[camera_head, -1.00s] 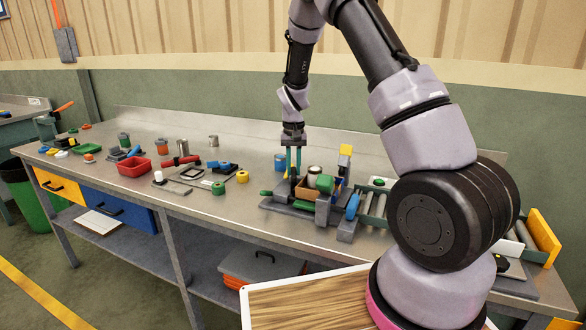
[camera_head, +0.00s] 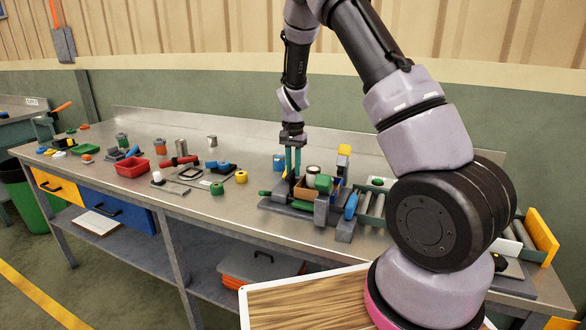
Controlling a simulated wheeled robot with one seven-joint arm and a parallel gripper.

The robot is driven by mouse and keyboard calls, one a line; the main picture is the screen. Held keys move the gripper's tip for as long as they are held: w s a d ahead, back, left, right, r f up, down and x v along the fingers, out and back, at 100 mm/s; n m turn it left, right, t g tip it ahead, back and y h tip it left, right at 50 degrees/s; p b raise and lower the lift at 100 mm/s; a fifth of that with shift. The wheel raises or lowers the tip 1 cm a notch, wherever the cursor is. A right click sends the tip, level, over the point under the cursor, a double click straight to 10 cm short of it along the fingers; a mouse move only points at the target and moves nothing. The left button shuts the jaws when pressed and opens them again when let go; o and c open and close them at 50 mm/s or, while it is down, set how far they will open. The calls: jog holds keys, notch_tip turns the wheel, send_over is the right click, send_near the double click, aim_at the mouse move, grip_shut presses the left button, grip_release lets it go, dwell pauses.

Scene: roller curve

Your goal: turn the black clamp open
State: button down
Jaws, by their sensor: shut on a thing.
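My gripper (camera_head: 293,160) points straight down with its teal fingers close together, at the left end of a grey fixture (camera_head: 291,209) on the bench. The fingertips are closed on a small dark piece, the black clamp (camera_head: 292,180), beside the wooden box. The clamp is small and partly hidden by the fingers, so its turn angle is hard to tell. The wooden box (camera_head: 304,193) in the fixture holds a green block (camera_head: 323,183) and a white-topped jar (camera_head: 313,171). A blue handle (camera_head: 351,206) and a green-ended rod (camera_head: 265,193) are on the fixture.
A roller track (camera_head: 373,205) runs right of the fixture, partly behind my arm. A red tray (camera_head: 132,167) and several small items lie to the left. The bench front left of the fixture is clear.

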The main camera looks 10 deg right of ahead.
aim_at(293, 170)
jog(key=c, duration=0.8)
grip_release()
jog(key=shift+o, duration=0.2)
jog(key=shift+r, duration=0.1)
notch_tip(293, 170, up, 11)
jog(key=shift+f, duration=0.2)
